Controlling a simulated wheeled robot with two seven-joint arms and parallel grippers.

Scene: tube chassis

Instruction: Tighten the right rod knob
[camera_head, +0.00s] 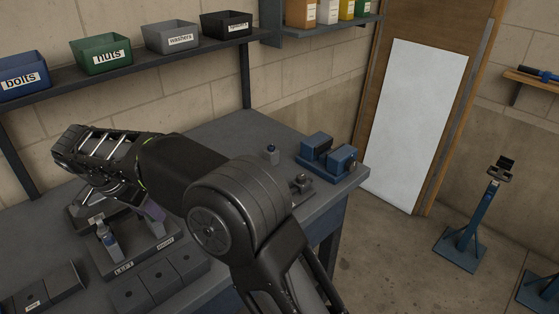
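A dark fixture base (118,262) stands on the left part of the bench, with LEFT and RIGHT labels on its front edge. A small post with a grey-blue knob (108,238) stands above the LEFT label. A purple-grey part (152,212) shows above the RIGHT label, partly under my forearm; I cannot tell whether it is the right rod knob. My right arm crosses the picture from below, and its dark hand (95,150) is over the back of the fixture. Its fingertips and any grip are not clear. My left gripper is not in view.
The bench (228,132) bears grey blocks (160,280) in front, a small post (271,154), a small clamp (300,185) and a blue vise (328,158). A shelf with labelled bins (100,54) runs above. Blue stands (465,235) are on the floor at right.

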